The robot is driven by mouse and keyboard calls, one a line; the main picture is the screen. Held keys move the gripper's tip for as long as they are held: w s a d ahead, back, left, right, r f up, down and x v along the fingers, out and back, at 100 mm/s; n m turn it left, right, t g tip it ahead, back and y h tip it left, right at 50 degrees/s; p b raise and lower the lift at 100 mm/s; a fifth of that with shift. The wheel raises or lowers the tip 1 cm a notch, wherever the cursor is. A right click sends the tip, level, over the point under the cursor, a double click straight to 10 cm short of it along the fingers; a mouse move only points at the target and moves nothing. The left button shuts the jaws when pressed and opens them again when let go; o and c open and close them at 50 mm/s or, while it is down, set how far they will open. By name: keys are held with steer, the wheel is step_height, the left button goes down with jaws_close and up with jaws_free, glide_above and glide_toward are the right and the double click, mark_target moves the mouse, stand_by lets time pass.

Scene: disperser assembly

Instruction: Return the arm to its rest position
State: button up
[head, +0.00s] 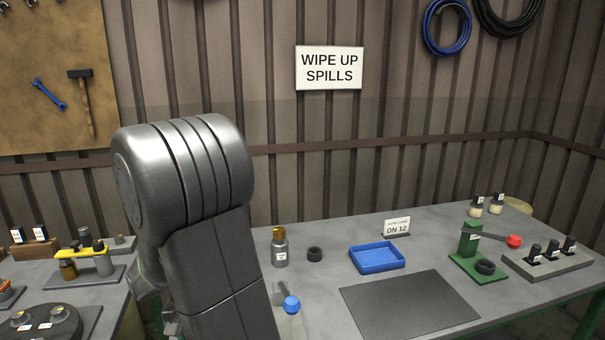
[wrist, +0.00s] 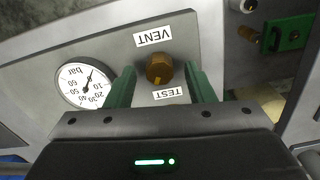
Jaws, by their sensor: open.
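My gripper (wrist: 161,80) shows in the wrist view with its two green fingers apart and nothing held between them. A round brown knob (wrist: 159,68) on a grey panel (wrist: 60,50) shows between the fingertips, with a small gap on each side in the picture; I cannot tell how far the tips are from the panel. The knob sits between the labels VENT (wrist: 153,37) and TEST (wrist: 167,94). In the head view my arm (head: 205,230) rises large at left of centre and bends down; my gripper's fingers are hidden there.
A pressure gauge (wrist: 85,85) is left of the knob. A yellow rack (head: 75,252) stands left of my arm.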

steer(key=shift+f, duration=0.5)
steer(key=shift+r, duration=0.2)
